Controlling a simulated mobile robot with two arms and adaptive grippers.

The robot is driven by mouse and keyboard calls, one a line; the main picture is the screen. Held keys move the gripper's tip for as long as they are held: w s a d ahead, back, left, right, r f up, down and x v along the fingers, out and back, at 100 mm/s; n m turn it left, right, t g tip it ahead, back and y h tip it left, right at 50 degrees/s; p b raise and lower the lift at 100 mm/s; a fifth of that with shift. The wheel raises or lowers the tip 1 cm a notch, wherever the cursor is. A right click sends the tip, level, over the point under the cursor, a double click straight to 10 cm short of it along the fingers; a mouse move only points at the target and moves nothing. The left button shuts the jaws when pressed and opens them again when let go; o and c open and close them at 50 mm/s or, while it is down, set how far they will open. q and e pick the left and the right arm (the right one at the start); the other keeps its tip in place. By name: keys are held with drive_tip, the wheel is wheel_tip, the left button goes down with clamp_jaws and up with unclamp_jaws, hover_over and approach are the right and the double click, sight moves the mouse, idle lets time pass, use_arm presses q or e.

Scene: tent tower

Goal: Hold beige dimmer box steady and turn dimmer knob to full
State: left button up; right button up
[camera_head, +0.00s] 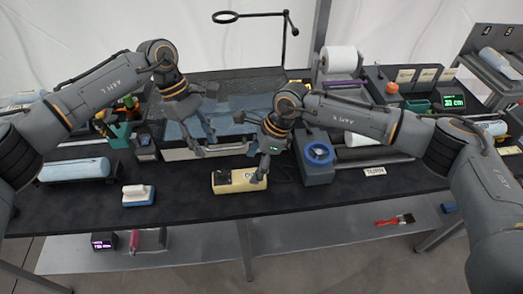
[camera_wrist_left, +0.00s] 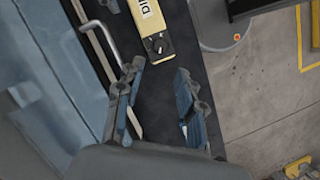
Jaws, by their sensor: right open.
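The beige dimmer box (camera_head: 238,184) lies on the dark table in the head view, near the front edge. Its dark round knob (camera_wrist_left: 159,46) and part of its "DI..." label show in the left wrist view, beyond my fingertips. My left gripper (camera_head: 206,147) is open and empty, above and behind the knob end of the box; its spread fingers (camera_wrist_left: 160,75) also show in the left wrist view. My right gripper (camera_head: 261,174) is open at the box's right end, partly covering it. Whether its fingers touch the box is unclear.
A silver-handled blue case (camera_head: 222,148) lies behind the box. A white-and-blue block (camera_head: 138,195) stands left, with clear table between it and the box.

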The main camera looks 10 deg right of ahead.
sight(247, 175)
drive_tip(key=x, duration=0.6)
drive_tip(key=shift+a+f, duration=0.15)
